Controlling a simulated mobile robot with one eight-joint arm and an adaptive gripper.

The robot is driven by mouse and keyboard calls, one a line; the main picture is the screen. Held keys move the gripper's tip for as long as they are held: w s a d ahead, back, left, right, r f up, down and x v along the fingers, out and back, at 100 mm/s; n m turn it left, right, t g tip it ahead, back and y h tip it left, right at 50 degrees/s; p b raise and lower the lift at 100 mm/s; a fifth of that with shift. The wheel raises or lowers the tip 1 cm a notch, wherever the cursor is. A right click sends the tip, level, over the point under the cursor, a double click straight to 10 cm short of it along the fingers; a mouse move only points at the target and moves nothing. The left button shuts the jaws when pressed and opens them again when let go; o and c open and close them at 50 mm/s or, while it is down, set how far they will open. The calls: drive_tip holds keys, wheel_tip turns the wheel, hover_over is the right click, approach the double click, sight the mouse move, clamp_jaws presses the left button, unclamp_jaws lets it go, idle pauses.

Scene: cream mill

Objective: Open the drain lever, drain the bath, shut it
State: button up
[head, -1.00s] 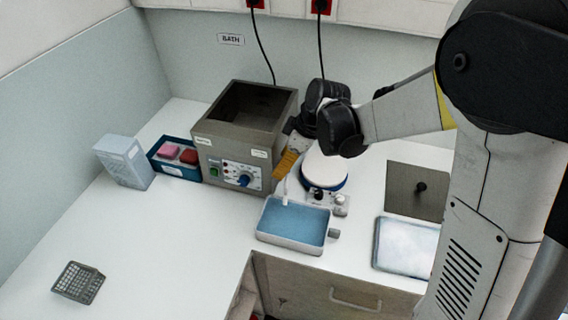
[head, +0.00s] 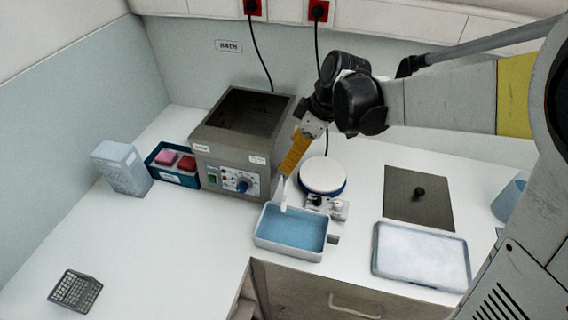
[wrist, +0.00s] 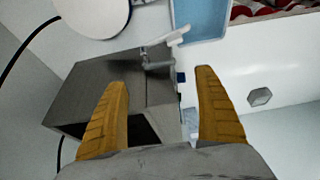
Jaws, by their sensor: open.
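The bath (head: 225,166) is a grey metal box with a dark open top and a front control panel. Its water level cannot be made out. A pale drain lever (head: 284,194) shows by its right front corner, above a blue-filled tray (head: 297,230). In the wrist view the lever (wrist: 172,39) has a white handle on a grey spout, beyond my fingertips and roughly between their lines. My gripper (head: 287,172) points down close above the lever. In the wrist view its two orange fingers (wrist: 160,75) are apart with nothing between them. Whether the lever is open or shut is unclear.
A round white-topped device (head: 323,176) stands close right of the gripper. A dark lid (head: 405,210) with a knob and a white tray (head: 420,282) lie further right. A blue rack box (head: 175,177) and a pale box (head: 121,169) stand left. The front left counter is mostly clear.

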drive_tip(key=v, duration=0.3)
drive_tip(key=shift+d+r, duration=0.15)
drive_tip(key=shift+r, duration=0.2)
drive_tip(key=s+d+f+m+t+h+b, duration=0.2)
drive_tip(key=s+d+f+m+b, duration=0.1)
drive_tip(key=s+d+m, duration=0.3)
drive_tip(key=s+d+f+m+t+h+b, duration=0.2)
drive_tip(key=s+d+m+b, duration=0.3)
drive_tip(key=s, duration=0.6)
drive_tip(key=f+m+t, duration=0.1)
drive_tip(key=m, duration=0.1)
drive_tip(key=shift+d+m+t, duration=0.3)
drive_tip(key=shift+d+m, duration=0.05)
drive_tip(key=shift+m, duration=0.05)
